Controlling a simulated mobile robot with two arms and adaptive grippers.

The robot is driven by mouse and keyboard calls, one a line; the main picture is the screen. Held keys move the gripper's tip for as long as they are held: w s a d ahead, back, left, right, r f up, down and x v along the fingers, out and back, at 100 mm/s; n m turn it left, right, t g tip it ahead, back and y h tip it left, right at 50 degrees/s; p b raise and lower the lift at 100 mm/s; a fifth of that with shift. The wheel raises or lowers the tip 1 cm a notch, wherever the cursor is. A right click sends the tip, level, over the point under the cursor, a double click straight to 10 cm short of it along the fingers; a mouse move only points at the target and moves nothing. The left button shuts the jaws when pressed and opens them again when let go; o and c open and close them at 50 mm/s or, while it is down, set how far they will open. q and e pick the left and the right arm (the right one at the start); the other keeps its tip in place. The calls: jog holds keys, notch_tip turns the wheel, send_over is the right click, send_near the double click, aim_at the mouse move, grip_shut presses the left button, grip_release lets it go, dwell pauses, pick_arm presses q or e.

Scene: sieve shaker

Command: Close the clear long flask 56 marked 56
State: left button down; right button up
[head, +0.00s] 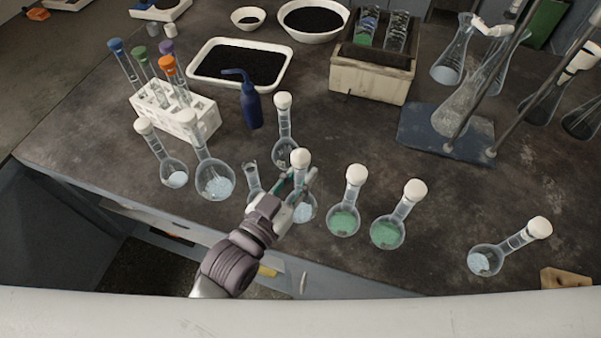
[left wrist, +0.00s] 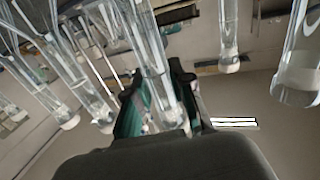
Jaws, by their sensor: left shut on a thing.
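My left gripper (head: 301,174) is shut around the neck of a clear flask (head: 304,212) with pale contents, just below its white cap (head: 300,157). In the left wrist view the left gripper (left wrist: 158,92) has this clear glass neck (left wrist: 147,48) between its teal fingers. Whether this flask is lifted off the bench I cannot tell. Just left of it stands a clear flask (head: 252,178) with an uncapped neck, partly hidden by the gripper. No number can be read, so I cannot tell which flask is 56. My right gripper is not in view.
Capped flasks stand close on both sides, including a pale one (head: 215,182) and a green one (head: 344,222). A blue wash bottle (head: 250,108) and a white tube rack (head: 195,125) stand behind. The bench front edge is near. Bench at right centre (head: 480,200) is clear.

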pick_arm(q)
jog(key=c, duration=1.1)
grip_release()
jog(key=shift+f, duration=0.1)
jog(key=shift+o, duration=0.4)
jog(key=shift+s+r, duration=0.1)
jog(key=shift+r, duration=0.1)
jog(key=b+v, duration=0.2)
jog(key=v, duration=0.9)
jog(key=shift+s+a, duration=0.25)
jog(key=shift+s, duration=0.1)
